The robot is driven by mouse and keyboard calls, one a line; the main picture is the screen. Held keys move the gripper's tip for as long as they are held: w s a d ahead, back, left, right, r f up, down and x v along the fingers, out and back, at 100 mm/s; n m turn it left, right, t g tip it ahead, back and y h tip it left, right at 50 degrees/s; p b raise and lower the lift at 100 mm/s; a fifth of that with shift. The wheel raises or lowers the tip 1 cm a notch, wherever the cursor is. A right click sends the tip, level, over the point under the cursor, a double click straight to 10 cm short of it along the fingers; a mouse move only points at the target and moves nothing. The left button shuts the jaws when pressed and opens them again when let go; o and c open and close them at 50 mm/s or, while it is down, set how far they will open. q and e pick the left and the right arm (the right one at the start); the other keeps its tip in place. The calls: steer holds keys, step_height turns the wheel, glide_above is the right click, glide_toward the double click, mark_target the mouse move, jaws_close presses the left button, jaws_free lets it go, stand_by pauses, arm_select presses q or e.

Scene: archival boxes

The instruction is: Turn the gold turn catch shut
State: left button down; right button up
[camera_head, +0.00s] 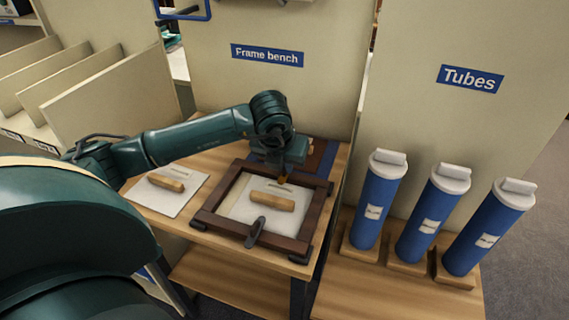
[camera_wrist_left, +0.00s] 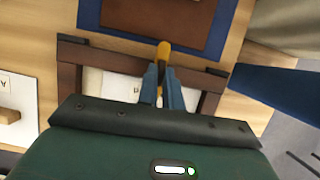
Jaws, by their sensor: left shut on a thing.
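The gold turn catch (camera_wrist_left: 163,52) sits at the far rail of the dark wooden frame (camera_head: 211,204). In the left wrist view it lies across that rail, pointing away from my wrist; its near part is between my fingers. In the head view only a small gold tip (camera_head: 282,181) shows. My left gripper (camera_wrist_left: 163,85) is shut on the catch. It also shows from above at the frame's far rail in the head view (camera_head: 281,174). A white panel (camera_head: 240,208) with a wooden handle (camera_head: 272,200) lies inside the frame. My right gripper is out of view.
A dark catch (camera_head: 254,232) sits on the frame's near rail. A second white panel (camera_head: 150,195) with a handle lies to the left. A blue mat with a brown board (camera_wrist_left: 152,22) lies beyond the frame. Several blue tubes (camera_head: 375,205) stand at the right.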

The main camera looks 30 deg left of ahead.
arm_select(q)
steer(key=c, duration=1.6)
jaws_free()
steer(key=shift+o, duration=0.2)
steer(key=v, duration=1.3)
